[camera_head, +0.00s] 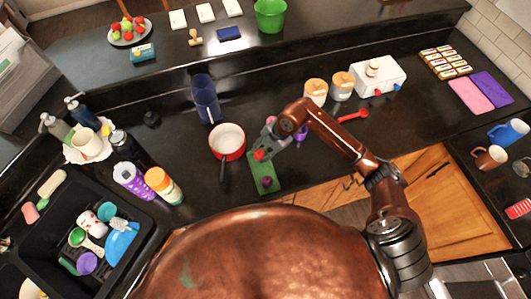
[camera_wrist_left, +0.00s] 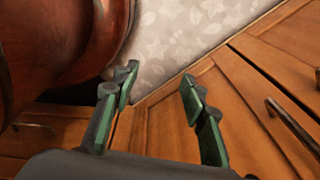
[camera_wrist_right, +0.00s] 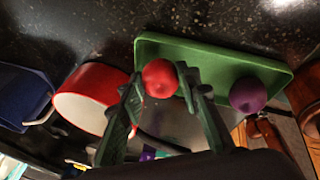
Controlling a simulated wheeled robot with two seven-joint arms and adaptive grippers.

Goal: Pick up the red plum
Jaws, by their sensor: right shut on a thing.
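The red plum (camera_wrist_right: 160,78) is between the fingertips of my right gripper (camera_wrist_right: 158,88), which is shut on it, in the right wrist view. In the head view the red plum (camera_head: 259,155) shows at the tip of my right gripper (camera_head: 264,150), over the green tray (camera_head: 262,185). I cannot tell whether the plum still touches the tray. A dark purple plum (camera_wrist_right: 248,94) lies at the other end of the tray; it also shows in the head view (camera_head: 267,182). My left gripper (camera_wrist_left: 158,85) is open and empty, facing wooden cabinet doors in the left wrist view.
A red pot (camera_head: 227,141) with a dark handle stands left of the tray. A blue tall container (camera_head: 205,98) stands behind it. Jars (camera_head: 316,91) and a red spoon (camera_head: 354,115) are to the right.

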